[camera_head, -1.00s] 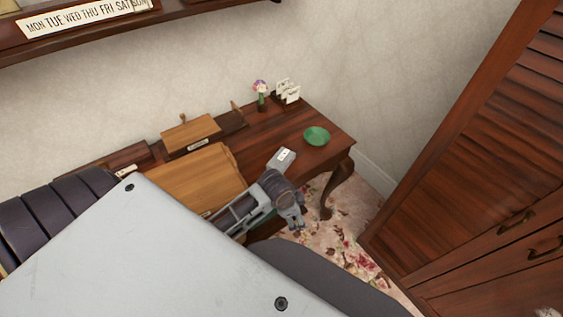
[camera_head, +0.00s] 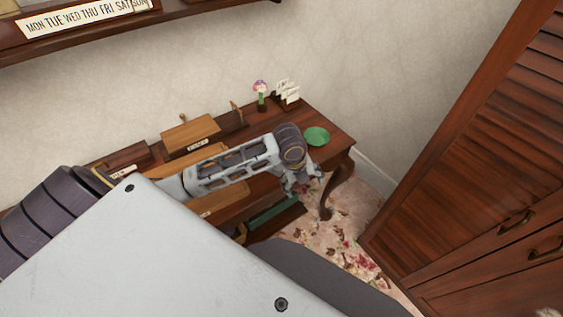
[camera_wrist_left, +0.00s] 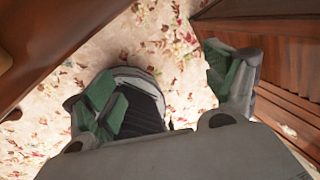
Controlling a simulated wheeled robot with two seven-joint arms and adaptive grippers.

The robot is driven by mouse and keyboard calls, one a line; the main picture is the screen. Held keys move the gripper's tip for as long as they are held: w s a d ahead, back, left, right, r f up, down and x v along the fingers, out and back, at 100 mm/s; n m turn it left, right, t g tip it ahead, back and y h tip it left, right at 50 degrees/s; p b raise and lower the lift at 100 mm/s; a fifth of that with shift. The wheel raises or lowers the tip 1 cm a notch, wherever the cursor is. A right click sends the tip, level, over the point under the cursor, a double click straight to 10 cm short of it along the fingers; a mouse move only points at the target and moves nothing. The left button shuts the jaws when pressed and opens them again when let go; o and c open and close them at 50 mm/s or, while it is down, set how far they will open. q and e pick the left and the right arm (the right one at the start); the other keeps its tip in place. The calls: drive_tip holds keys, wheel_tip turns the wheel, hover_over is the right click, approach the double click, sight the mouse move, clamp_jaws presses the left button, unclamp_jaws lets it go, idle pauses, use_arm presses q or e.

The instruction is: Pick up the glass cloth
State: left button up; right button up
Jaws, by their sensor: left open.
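I cannot make out a glass cloth for certain in either view. A green round item (camera_head: 317,136), which looks like a shallow dish, lies on the right end of the wooden desk (camera_head: 333,153). My left gripper (camera_head: 300,187) is in front of the desk's right part, below and left of the green item in the head view. In the left wrist view its two green-padded fingers (camera_wrist_left: 163,85) are spread apart, with nothing held between them. Patterned floor shows beyond them. My right gripper is not in view.
A small flower vase (camera_head: 260,95) and a letter holder (camera_head: 286,95) stand at the back of the desk. A green object (camera_head: 275,215) is low beneath the desk front. A wooden louvred cabinet (camera_head: 490,170) stands at the right. Floral carpet (camera_head: 338,240) lies between.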

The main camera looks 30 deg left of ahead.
use_arm(q)
drive_tip(key=w+a+r+m, duration=0.2)
drive_tip(key=a+m, duration=0.1)
drive_tip(key=a, duration=0.2)
drive_tip(key=w+a+r+m+y, duration=0.1)
drive_tip(key=w+a+r+m, duration=0.1)
drive_tip(key=a, duration=0.3)
drive_tip(key=w+a+r+m+g, duration=0.1)
drive_tip(key=w+a+r+m, duration=0.2)
drive_tip(key=a+m, duration=0.1)
drive_tip(key=shift+a+r+m+y, duration=0.3)
drive_tip(key=shift+a+m, duration=0.1)
drive_tip(key=shift+m, duration=0.2)
drive_tip(key=shift+f, duration=0.1)
drive_tip(key=shift+w+f, duration=0.25)
drive_tip(key=shift+f, duration=1.85)
drive_tip(key=shift+w+f, duration=0.2)
drive_tip(key=shift+f, duration=1.9)
drive_tip(key=shift+d+f, duration=0.1)
drive_tip(key=shift+w+d+f, duration=0.15)
drive_tip(key=shift+w+f, duration=0.1)
drive_tip(key=shift+f, duration=0.65)
drive_tip(key=shift+w+d+f, duration=0.15)
drive_tip(key=shift+w+f, duration=0.05)
drive_tip(key=shift+f, duration=1.35)
